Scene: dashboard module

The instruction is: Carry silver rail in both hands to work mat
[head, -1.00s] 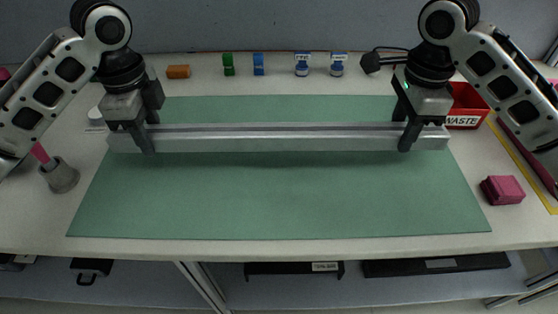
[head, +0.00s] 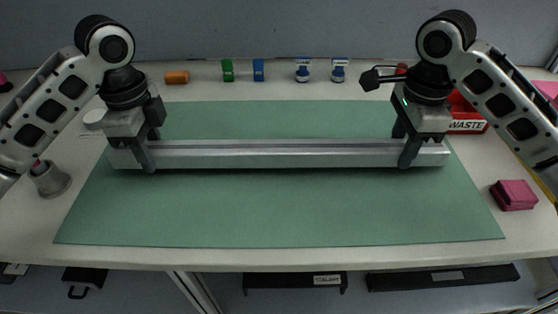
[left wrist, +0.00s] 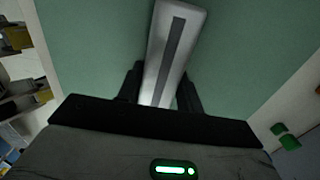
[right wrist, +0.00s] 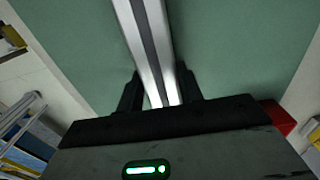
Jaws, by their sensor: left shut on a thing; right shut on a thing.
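The silver rail (head: 280,155) is a long bar with a dark groove along its top. It lies left to right over the back half of the green work mat (head: 280,215). My left gripper (head: 147,158) is shut on the rail near its left end, and my right gripper (head: 408,152) is shut on it near its right end. The rail also shows between the fingers in the left wrist view (left wrist: 172,55) and the right wrist view (right wrist: 150,50). It looks level. I cannot tell for sure whether its underside touches the mat.
A red waste bin (head: 468,118) stands behind my right gripper. Pink blocks (head: 513,195) lie right of the mat, and a grey cup (head: 50,180) stands to its left. Green (head: 228,70), blue (head: 259,70) and orange (head: 177,77) items and small bottles line the back. The mat's front half is clear.

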